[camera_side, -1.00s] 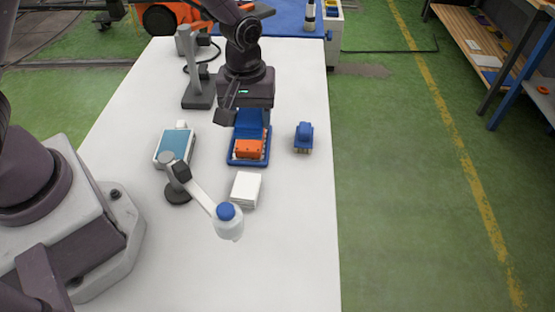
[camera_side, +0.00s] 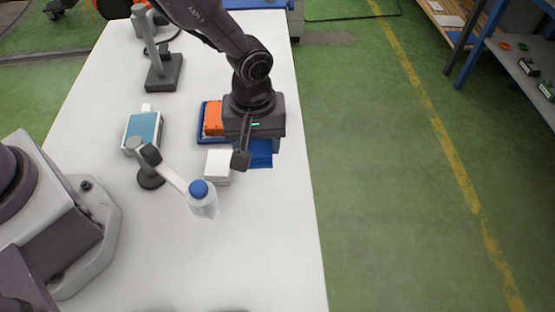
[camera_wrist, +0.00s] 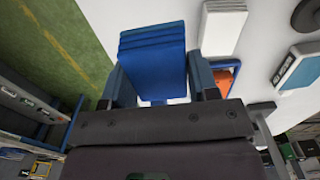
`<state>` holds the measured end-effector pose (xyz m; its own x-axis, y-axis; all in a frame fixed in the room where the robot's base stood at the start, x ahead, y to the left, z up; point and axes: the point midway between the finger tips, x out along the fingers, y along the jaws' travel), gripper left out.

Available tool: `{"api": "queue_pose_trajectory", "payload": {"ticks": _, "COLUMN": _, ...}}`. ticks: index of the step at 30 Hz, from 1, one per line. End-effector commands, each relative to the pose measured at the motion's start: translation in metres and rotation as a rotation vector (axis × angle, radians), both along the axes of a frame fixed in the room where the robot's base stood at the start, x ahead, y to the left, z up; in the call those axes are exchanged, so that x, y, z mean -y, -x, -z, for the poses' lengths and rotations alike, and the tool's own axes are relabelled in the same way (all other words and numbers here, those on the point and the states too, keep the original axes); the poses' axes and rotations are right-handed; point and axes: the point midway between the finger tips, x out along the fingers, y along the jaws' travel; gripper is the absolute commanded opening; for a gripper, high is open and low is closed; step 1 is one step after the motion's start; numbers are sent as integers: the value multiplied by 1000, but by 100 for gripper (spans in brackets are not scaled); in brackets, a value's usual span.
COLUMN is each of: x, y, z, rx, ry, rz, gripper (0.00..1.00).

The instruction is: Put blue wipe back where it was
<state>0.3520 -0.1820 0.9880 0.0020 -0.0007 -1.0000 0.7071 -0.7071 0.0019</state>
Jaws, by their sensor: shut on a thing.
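The blue wipe is a folded, layered blue pad. In the wrist view the blue wipe (camera_wrist: 153,58) sits between the two fingers of my gripper (camera_wrist: 160,75), which is shut on it. In the side view the blue wipe (camera_side: 262,155) shows below my gripper (camera_side: 252,143), beside the white folded stack (camera_side: 218,167) and to its right. The white stack also shows in the wrist view (camera_wrist: 222,28). I cannot tell whether the wipe touches the table.
A blue tray (camera_side: 202,134) with an orange block (camera_side: 214,116) lies behind the white stack. The front right table is clear.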

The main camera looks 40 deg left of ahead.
Motion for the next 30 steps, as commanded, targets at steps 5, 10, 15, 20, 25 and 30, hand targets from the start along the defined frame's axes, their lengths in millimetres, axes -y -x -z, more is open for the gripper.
{"api": "queue_pose_trajectory", "payload": {"ticks": 5, "x": 11, "y": -21, "z": 33, "rx": -4, "ry": -2, "rz": 0, "gripper": 32}}
{"api": "queue_pose_trajectory", "payload": {"ticks": 10, "x": 15, "y": -30, "z": 43, "rx": -3, "ry": -1, "rz": -1, "gripper": 32}}
{"api": "queue_pose_trajectory", "payload": {"ticks": 15, "x": 17, "y": -34, "z": 65, "rx": -5, "ry": -2, "rz": -1, "gripper": 32}}
{"api": "queue_pose_trajectory", "payload": {"ticks": 20, "x": 18, "y": -35, "z": 79, "rx": -2, "ry": -1, "rz": 0, "gripper": 32}}
{"api": "queue_pose_trajectory", "payload": {"ticks": 25, "x": 18, "y": -35, "z": 79, "rx": -1, "ry": -1, "rz": 0, "gripper": 32}}
{"api": "queue_pose_trajectory", "payload": {"ticks": 30, "x": 18, "y": -34, "z": 82, "rx": -2, "ry": -1, "rz": 0, "gripper": 32}}
